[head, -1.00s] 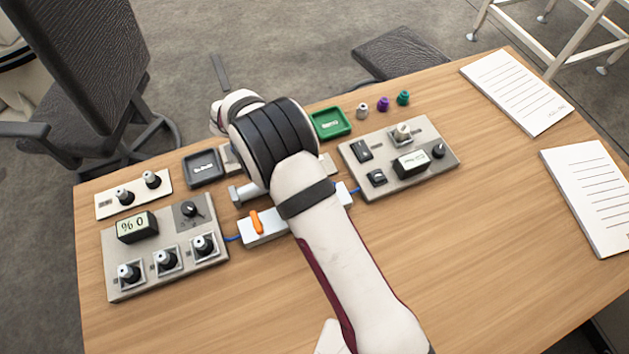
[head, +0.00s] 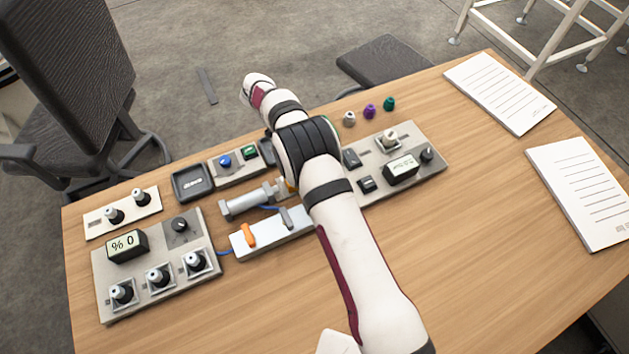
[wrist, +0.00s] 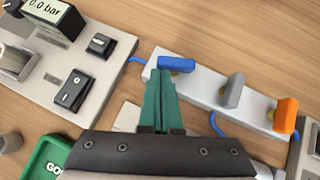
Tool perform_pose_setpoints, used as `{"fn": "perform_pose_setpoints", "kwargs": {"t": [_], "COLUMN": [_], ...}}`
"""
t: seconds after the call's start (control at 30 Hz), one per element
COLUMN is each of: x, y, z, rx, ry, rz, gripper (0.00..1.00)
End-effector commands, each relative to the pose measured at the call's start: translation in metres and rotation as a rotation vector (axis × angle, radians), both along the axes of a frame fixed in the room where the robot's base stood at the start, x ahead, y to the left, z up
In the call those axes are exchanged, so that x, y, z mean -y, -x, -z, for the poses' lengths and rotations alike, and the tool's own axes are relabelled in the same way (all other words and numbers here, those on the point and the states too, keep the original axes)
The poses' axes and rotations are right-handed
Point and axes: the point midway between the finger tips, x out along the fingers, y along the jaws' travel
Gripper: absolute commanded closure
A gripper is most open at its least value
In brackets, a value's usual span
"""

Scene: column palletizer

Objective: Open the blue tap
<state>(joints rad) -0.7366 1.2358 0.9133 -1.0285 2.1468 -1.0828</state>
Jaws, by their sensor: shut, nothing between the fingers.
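The blue tap (wrist: 176,64) shows in the wrist view as a blue lever handle at one end of a pale manifold bar (wrist: 205,88). Its handle lies roughly along the bar, slightly askew. My gripper (wrist: 161,78) has its green fingers shut and empty. The fingertips are right by the handle's left end; I cannot tell whether they touch. A grey tap (wrist: 234,91) and an orange tap (wrist: 285,114) stand further along the bar. In the head view, the orange tap (head: 248,235) and grey tap (head: 286,217) show, but my arm hides the blue tap and my fingers.
A panel (wrist: 95,45) with a 0.0 bar display (wrist: 50,14) and a rocker switch (wrist: 72,90) is close left of my fingers. A green tray (wrist: 45,155) is below left. Another panel (head: 150,285) reads 0 %. The table's front is mostly clear.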

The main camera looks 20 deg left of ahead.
Motion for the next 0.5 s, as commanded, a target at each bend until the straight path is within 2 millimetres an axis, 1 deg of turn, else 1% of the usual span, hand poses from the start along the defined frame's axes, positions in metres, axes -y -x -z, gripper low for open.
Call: {"fn": "perform_pose_setpoints", "kwargs": {"t": [0.33,0.5], "x": [0.0019,0.0055], "y": [-0.0004,0.0069], "z": [0.0000,-0.0004], "rx": [-0.001,-0.003], "ry": [0.000,0.002], "rz": [-0.002,-0.001], "gripper": [1.00,1.00]}}
